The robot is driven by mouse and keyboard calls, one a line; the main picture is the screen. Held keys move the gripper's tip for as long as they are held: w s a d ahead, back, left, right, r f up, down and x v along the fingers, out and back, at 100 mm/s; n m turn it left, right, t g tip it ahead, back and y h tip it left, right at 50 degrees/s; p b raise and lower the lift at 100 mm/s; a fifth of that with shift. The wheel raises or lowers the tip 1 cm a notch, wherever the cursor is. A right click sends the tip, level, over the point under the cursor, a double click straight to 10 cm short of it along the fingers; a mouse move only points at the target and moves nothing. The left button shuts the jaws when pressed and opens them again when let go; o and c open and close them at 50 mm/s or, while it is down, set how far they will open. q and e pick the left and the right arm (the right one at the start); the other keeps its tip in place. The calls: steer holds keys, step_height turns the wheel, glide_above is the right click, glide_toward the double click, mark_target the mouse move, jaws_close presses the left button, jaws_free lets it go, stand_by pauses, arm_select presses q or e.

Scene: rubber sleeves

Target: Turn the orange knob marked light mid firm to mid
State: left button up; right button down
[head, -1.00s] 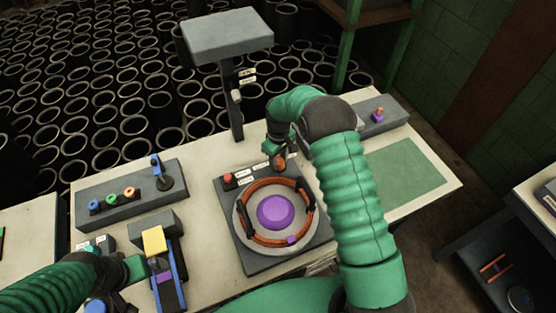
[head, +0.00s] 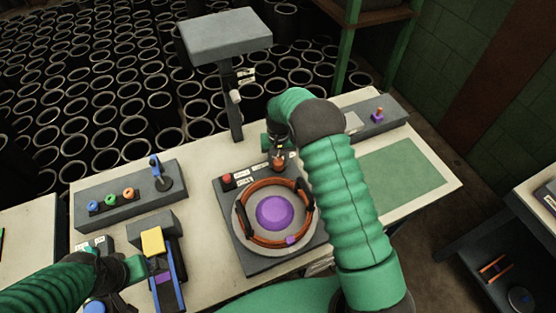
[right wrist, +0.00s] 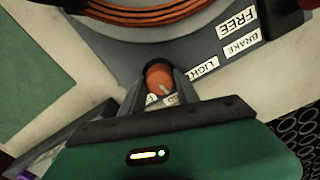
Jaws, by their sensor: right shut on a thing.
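The orange knob (head: 278,164) sits at the back edge of the grey turntable base, to the right of a red button. In the right wrist view the orange knob (right wrist: 158,76) shows between my right gripper's fingers (right wrist: 160,88), which are shut on it. A short white pointer line on the knob points toward the gripper, a little to the right. A label starting "LIGH" (right wrist: 203,68) is to its right; the other labels are mostly hidden by the fingers. In the head view my right gripper (head: 277,150) is over the knob. My left gripper (head: 146,268) is beside a yellow-topped blue fixture; its jaws are unclear.
The base carries a round plate with an orange coil (head: 248,193) and purple centre (head: 274,212). The red button (head: 227,180) is close to the knob. A grey post (head: 236,110) stands behind. A panel of coloured knobs (head: 125,195) is left; a green mat (head: 400,178) lies right.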

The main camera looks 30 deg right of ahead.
mark_target(278, 161)
steer(key=shift+s+a+f+m, duration=0.1)
steer(key=shift+s+f+m, duration=0.2)
steer(key=shift+m, duration=0.3)
steer(key=c, duration=0.9)
jaws_free()
steer(key=shift+r, duration=0.1)
steer(key=shift+w, duration=0.15)
steer(key=shift+r, duration=0.1)
steer(key=shift+r, duration=0.2)
step_height(278, 161, up, 16)
steer(key=b, duration=0.1)
steer(key=shift+r, duration=0.15)
